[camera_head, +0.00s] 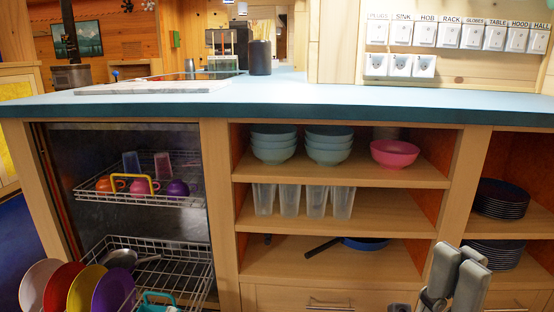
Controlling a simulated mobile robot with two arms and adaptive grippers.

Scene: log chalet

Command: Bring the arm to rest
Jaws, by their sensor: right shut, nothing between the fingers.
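My right gripper (458,272) shows at the bottom right of the head view, in front of the lower cabinet and drawers. Its two grey fingers point up and lie close together. It is shut and empty. The rest of the right arm is below the frame. My left gripper is not in the head view.
A blue-topped counter (300,98) runs across the view. Below it, open shelves (390,170) hold bowls, clear cups and a pan. At left, an open dishwasher has an upper rack (140,198) and a pulled-out lower rack (170,270) with coloured plates (62,284).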

